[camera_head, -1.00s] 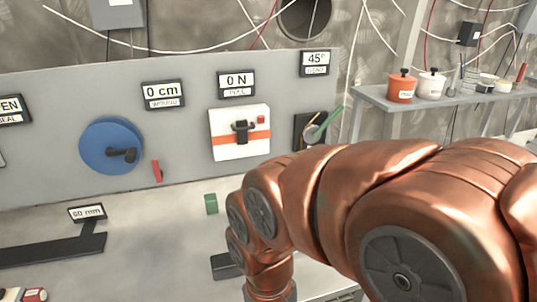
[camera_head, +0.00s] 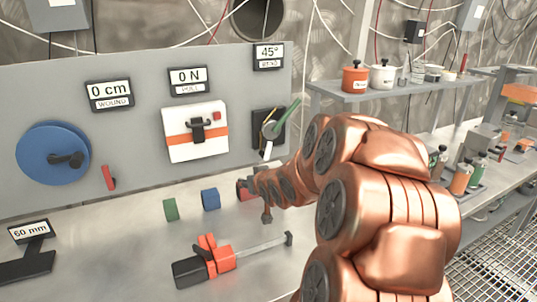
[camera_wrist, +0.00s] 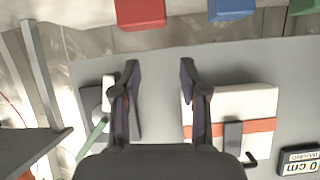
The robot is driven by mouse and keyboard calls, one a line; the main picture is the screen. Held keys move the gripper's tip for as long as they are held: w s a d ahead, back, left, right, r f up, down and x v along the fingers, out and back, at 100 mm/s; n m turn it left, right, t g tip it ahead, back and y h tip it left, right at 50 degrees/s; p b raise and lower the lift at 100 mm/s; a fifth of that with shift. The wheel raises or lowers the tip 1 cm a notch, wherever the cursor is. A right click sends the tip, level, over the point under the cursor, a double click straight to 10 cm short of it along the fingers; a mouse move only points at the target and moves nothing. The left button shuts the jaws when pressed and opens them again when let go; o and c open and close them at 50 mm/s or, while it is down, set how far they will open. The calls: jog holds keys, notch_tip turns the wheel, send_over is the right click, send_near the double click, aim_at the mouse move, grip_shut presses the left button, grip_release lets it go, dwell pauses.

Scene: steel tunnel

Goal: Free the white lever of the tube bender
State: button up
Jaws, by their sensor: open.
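The tube bender is on the grey panel under the 45° display (camera_head: 268,57). It has a dark plate, a round grey hub (camera_head: 271,130) and a green lever (camera_head: 288,115) slanting up right. A short white lever (camera_head: 267,150) hangs below the hub. In the wrist view, which is upside down, the green lever (camera_wrist: 92,140) and white lever (camera_wrist: 107,92) show left of my gripper (camera_wrist: 160,68). My gripper is open and empty, fingers apart before the panel. The left finger overlaps part of the bender's dark plate. In the head view my arm mostly hides the gripper.
A white box with an orange band (camera_head: 197,138) is mounted left of the bender, then a blue wheel (camera_head: 52,153). Green (camera_head: 170,209), blue (camera_head: 210,199) and red (camera_wrist: 140,12) blocks stand on the bench below. A red clamp (camera_head: 214,252) lies nearer. A shelf (camera_head: 345,92) stands right.

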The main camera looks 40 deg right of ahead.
aim_at(269, 149)
jog(key=s+d+r+m+t+h+b, duration=0.15)
jog(key=d+r+t, duration=0.3)
jog(key=d, duration=0.65)
jog(key=shift+t, duration=0.35)
jog(key=p+x, duration=0.1)
jog(key=x, duration=0.5)
jog(key=shift+w+f, duration=0.1)
jog(key=shift+m+x, duration=0.25)
jog(key=shift+x, duration=0.65)
jog(key=shift+f, duration=0.1)
grip_shut()
